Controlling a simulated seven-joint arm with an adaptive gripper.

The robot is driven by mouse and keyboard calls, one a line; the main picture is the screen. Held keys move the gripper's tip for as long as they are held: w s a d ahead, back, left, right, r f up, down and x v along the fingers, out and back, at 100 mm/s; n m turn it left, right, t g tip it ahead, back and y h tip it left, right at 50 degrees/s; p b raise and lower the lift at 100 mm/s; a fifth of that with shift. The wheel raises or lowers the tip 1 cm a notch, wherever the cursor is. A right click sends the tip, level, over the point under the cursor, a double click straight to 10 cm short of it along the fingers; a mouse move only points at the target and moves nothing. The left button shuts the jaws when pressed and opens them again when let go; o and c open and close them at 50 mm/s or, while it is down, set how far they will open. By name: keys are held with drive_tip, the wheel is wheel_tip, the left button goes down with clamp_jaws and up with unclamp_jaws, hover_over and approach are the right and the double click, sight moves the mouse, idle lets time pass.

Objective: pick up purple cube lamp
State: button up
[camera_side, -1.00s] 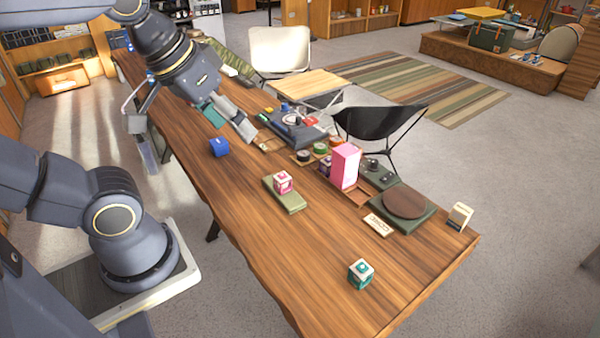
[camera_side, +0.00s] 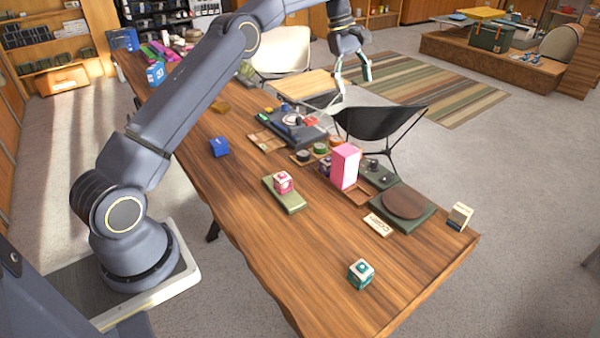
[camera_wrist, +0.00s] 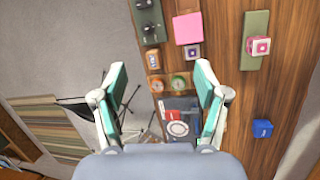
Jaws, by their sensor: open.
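A small purple cube lamp (camera_side: 325,168) stands at the left side of a tall pink box (camera_side: 345,165), which partly hides it. In the wrist view the cube (camera_wrist: 193,52) shows beside the pink block (camera_wrist: 188,28), with a pale patch on its face. Another pink-and-white cube (camera_side: 283,182) sits on a green tray (camera_side: 291,203). My gripper (camera_side: 354,82) is open and empty, raised beyond the table's far edge, well away from the purple cube. In the wrist view my gripper (camera_wrist: 160,70) has its fingers spread, with the purple cube ahead and right of centre.
A blue cube (camera_side: 219,147) and a teal-and-white cube (camera_side: 361,273) stand on the wooden table (camera_side: 260,250). Round coloured items (camera_side: 319,149) and a dark tray (camera_side: 308,134) sit near the purple cube. A black chair (camera_side: 380,122) is beyond the table. The front table area is mostly clear.

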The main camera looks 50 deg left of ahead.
drive_tip(key=a+f+n+h, duration=0.1)
drive_tip(key=a+f, duration=0.4)
drive_tip(key=f, duration=0.7)
drive_tip(key=n+g, duration=0.1)
drive_tip(key=g, duration=0.1)
hover_over(325, 158)
drive_tip(key=shift+h, duration=0.4)
drive_tip(key=f, duration=0.9)
drive_tip(key=shift+w+a, duration=0.35)
drive_tip(key=shift+a, duration=0.05)
drive_tip(key=shift+f, duration=0.35)
drive_tip(key=x, duration=0.6)
drive_tip(key=shift+d+f, duration=0.1)
drive_tip(key=shift+f, duration=0.15)
drive_tip(key=shift+c, duration=0.3)
drive_tip(key=c, duration=1.2)
drive_tip(key=shift+r, duration=0.15)
